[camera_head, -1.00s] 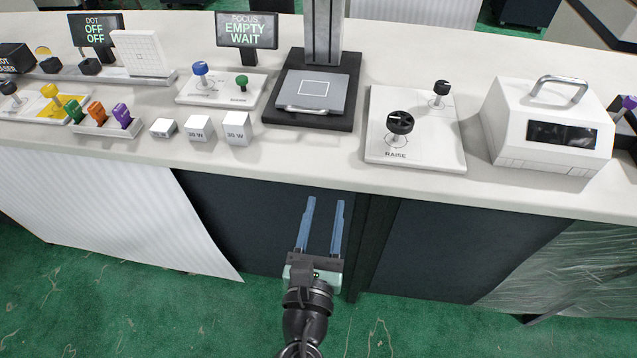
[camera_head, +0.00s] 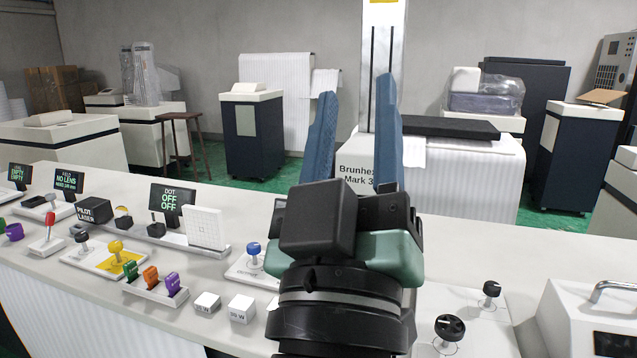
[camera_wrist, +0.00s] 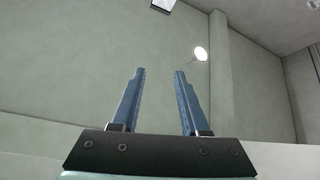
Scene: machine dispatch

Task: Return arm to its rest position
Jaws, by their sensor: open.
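My gripper (camera_head: 352,125) is raised in front of the head camera, its two blue fingers pointing up and spread apart with nothing between them. In the wrist view the gripper (camera_wrist: 158,100) also shows its fingers parted and empty, against a bare wall and a round light. My wrist and gripper body cover the middle of the counter, hiding the focus display and most of the stage in the head view.
The counter (camera_head: 60,180) runs below my arm. It carries a yellow-knobbed panel (camera_head: 108,258), a rack of coloured switches (camera_head: 152,290), white weight blocks (camera_head: 241,309), a black-knobbed panel (camera_head: 470,320) and a white handled box (camera_head: 590,310). Cabinets stand behind.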

